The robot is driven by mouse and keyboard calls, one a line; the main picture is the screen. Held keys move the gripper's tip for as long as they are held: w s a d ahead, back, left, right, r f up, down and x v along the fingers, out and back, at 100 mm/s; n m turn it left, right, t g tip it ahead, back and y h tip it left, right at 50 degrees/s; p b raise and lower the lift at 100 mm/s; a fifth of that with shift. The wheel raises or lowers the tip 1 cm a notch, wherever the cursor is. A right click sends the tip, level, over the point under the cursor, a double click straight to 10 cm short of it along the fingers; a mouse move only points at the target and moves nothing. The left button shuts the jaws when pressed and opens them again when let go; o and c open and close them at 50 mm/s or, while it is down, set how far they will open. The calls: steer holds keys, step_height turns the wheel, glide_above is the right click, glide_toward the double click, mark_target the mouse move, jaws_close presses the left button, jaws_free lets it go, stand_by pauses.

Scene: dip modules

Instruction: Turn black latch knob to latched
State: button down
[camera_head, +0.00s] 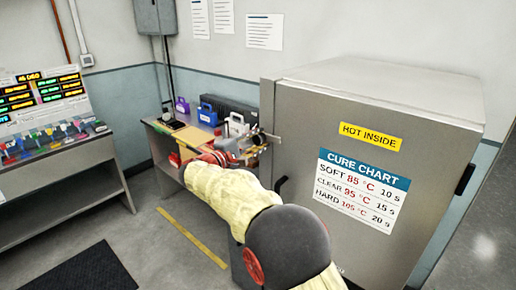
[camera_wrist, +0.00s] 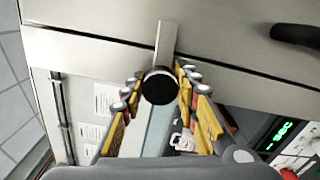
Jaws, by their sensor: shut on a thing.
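The black latch knob (camera_wrist: 160,86) is a round black cap at the end of a flat metal latch bar (camera_wrist: 166,42) in the wrist view. My gripper (camera_wrist: 158,88) has its yellow-and-grey fingers on both sides of the knob, shut on it. In the head view my gripper (camera_head: 250,143) is at the left edge of the oven door (camera_head: 300,115), and its fingers partly hide the knob. The latch bar sticks out past the door edge there. The door looks closed in the head view.
A black door handle (camera_wrist: 296,36) is at the upper right of the wrist view. A bench with blue and purple containers (camera_head: 208,112) stands behind my gripper. A sloped display counter (camera_head: 45,115) is at the left. The floor between is clear.

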steer(key=shift+f+m+b, duration=0.1)
steer(key=shift+m+b, duration=0.35)
steer(key=shift+m, duration=0.05)
steer(key=c, duration=1.3)
jaws_free()
steer(key=shift+c, duration=0.2)
steer(key=shift+s, duration=0.1)
steer(key=v, duration=1.1)
steer(key=shift+s+a, duration=0.3)
